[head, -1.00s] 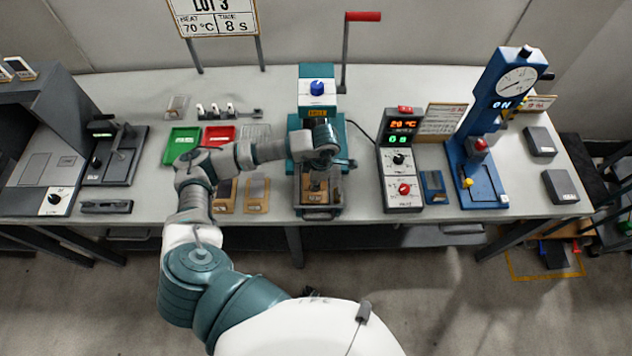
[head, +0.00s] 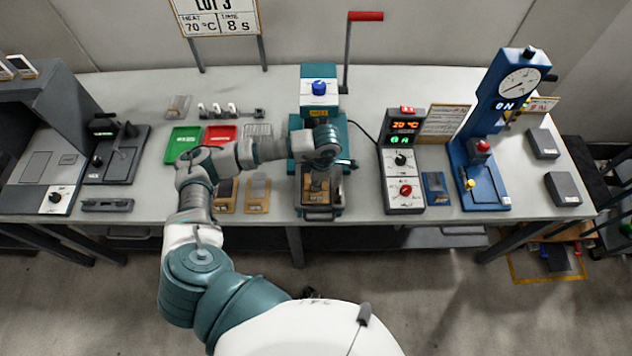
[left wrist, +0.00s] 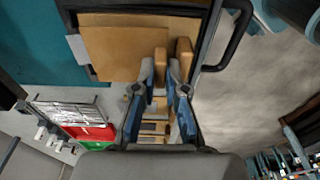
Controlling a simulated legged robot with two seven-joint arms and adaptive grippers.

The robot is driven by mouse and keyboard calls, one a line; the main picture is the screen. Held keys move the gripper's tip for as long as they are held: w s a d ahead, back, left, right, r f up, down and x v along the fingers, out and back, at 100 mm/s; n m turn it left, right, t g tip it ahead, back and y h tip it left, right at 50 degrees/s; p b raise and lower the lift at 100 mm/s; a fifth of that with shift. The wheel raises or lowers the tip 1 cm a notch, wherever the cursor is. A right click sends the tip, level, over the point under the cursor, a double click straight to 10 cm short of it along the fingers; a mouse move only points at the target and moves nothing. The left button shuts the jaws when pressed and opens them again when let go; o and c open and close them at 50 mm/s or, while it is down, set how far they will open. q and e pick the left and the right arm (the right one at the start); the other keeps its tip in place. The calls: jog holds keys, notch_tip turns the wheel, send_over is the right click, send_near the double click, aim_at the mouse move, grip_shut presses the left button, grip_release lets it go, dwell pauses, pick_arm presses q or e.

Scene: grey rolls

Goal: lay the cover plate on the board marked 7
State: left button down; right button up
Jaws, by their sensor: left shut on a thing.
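My left gripper (head: 318,180) points down over the open bed (head: 320,213) of the teal press. In the left wrist view its blue fingers with grey tips (left wrist: 160,75) are closed around a small tan piece (left wrist: 160,62). Whether this piece belongs to the cover plate cannot be told. A flat tan board (left wrist: 125,45) lies beside it inside a dark frame. No number 7 is readable on it. My right gripper is not seen.
The teal press (head: 318,100) with a red-handled lever (head: 365,16) stands behind my gripper. A control box (head: 405,160) is close on its right, then a blue gauge press (head: 490,150). Green (head: 182,143) and red (head: 218,135) trays lie on the left.

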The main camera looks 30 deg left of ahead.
pick_arm(q)
jog(key=shift+f, duration=0.15)
jog(key=shift+f+b, duration=0.65)
jog(key=shift+b, duration=0.05)
jog(key=c, duration=1.1)
grip_release()
jog(key=shift+c, duration=0.2)
notch_tip(320, 180, up, 12)
jog(key=d, duration=0.1)
jog(key=shift+w, duration=0.45)
jog(key=shift+f, duration=0.15)
